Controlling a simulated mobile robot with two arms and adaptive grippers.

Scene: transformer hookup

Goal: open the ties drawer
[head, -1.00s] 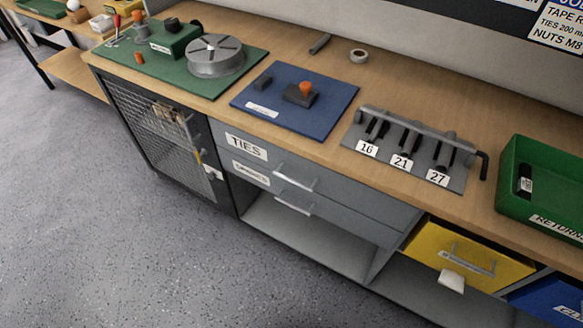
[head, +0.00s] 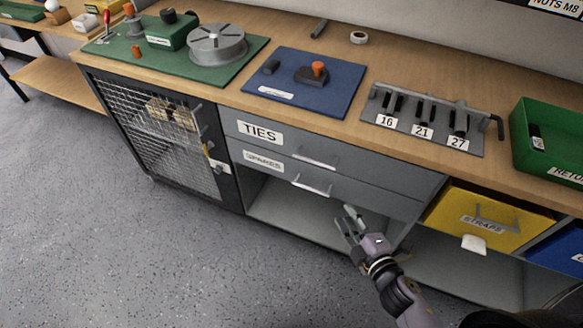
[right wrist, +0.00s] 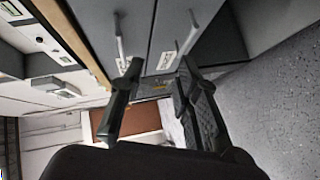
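The ties drawer (head: 380,172) is the upper grey drawer under the bench top, with a white "TIES" label (head: 260,132) at its left. Its front looks flush, so it appears closed. Its bar handle (head: 315,162) is silver and also shows in the right wrist view (right wrist: 119,42). My right gripper (head: 350,218) is open and empty, in front of the drawers, below and right of the ties handle and apart from it. In the right wrist view its two dark fingers (right wrist: 158,85) are spread, with the drawer fronts beyond. My left gripper is not in view.
The "SPARES" drawer (head: 375,198) with its own handle (head: 312,188) is directly below. An open shelf (head: 300,218) lies under it. A mesh cabinet (head: 165,135) stands left and a yellow straps bin (head: 485,218) right. The floor in front is clear.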

